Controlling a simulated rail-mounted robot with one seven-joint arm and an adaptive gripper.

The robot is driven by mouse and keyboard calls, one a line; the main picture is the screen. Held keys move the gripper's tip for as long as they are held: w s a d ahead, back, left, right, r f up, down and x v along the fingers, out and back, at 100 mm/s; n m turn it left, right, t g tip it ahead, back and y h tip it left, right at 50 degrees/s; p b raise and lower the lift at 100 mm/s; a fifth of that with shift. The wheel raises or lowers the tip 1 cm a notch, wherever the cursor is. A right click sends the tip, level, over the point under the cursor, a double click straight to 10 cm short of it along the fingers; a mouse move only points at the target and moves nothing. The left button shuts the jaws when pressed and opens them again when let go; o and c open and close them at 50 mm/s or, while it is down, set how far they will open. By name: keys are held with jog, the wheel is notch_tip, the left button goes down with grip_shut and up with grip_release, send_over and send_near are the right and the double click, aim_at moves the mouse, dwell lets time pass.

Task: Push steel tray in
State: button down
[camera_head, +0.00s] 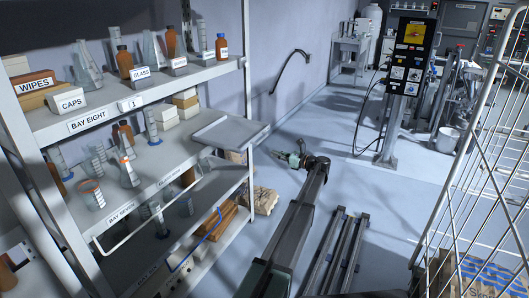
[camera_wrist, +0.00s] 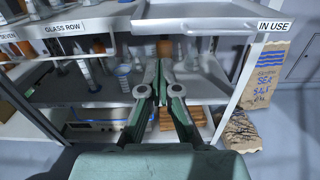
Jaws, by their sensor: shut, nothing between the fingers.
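The steel tray (camera_head: 228,130) is a flat grey tray on the middle shelf of the rack, at its right end. It juts out past the shelf's front edge into the aisle. In the wrist view its front part (camera_wrist: 190,14) shows at the top, above my fingers. My gripper (camera_head: 277,154) is in the aisle to the right of the tray, apart from it, pointing toward the rack. In the wrist view my gripper (camera_wrist: 161,68) has its fingers together with nothing held, below the tray's front edge in the picture. The tray's far end is cut off in that view.
The rack's middle shelf (camera_head: 160,155) holds glassware and bottles. A white rail (camera_head: 150,222) stands out below it. A rack post (camera_head: 250,150) is close to the tray. A paper sack (camera_head: 265,200) lies on the floor. A wire cage (camera_head: 470,170) stands at right.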

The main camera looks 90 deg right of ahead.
aim_at(246, 146)
jog(key=p+x, duration=0.3)
jog(key=x, duration=1)
jog(key=shift+w, duration=0.15)
